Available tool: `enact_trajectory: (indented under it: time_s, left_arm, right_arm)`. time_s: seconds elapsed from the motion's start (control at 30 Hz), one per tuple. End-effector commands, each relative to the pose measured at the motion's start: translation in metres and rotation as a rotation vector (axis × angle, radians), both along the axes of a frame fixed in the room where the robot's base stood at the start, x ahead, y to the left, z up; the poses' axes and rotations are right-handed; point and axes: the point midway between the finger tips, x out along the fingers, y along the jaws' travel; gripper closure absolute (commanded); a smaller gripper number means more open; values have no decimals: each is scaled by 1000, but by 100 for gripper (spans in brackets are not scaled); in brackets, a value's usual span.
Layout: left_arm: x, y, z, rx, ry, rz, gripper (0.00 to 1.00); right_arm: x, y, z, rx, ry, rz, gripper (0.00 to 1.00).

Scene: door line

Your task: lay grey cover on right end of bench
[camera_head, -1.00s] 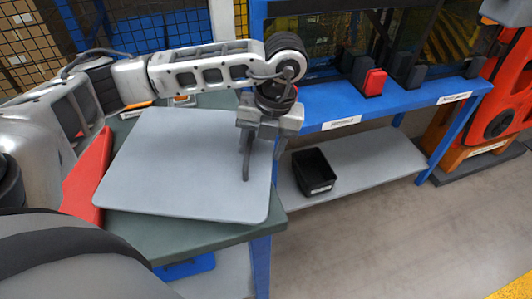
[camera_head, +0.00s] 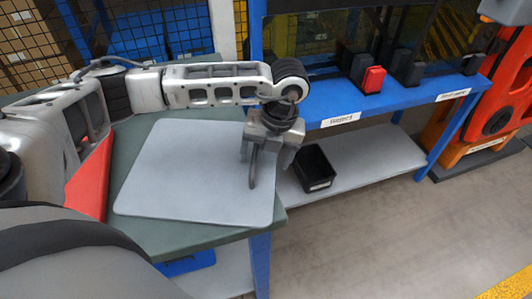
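The grey cover (camera_head: 190,175) is a flat, light panel with rounded corners, level over the right end of the green-topped bench (camera_head: 190,239). Its right edge is close to the bench's right edge. I cannot tell whether it touches the top or is just above it. My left gripper (camera_head: 260,175) comes down at the cover's right edge, with a dark finger in front of the panel. It appears shut on that edge; the other finger's contact is hidden. My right gripper is out of view.
A red panel (camera_head: 92,180) stands left of the cover, partly behind my arm. To the right, a blue bench (camera_head: 420,97) bears red and black blocks; its lower grey shelf (camera_head: 372,160) holds a black bin (camera_head: 314,168). Floor at right is clear.

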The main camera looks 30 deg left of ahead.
Motion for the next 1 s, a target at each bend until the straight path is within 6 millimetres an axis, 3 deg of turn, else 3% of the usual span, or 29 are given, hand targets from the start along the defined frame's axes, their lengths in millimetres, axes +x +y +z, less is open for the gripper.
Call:
enact_trajectory:
  time_s: [0.27, 0.8, 1.0]
  left_arm:
    - [1, -1, 6, 0, -1, 0, 24]
    - [10, -18, 105, 0, -4, -1, 24]
    - [11, -21, 119, 0, 0, 1, 24]
  right_arm:
    - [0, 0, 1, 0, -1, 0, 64]
    - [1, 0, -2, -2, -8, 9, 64]
    - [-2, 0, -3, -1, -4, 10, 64]
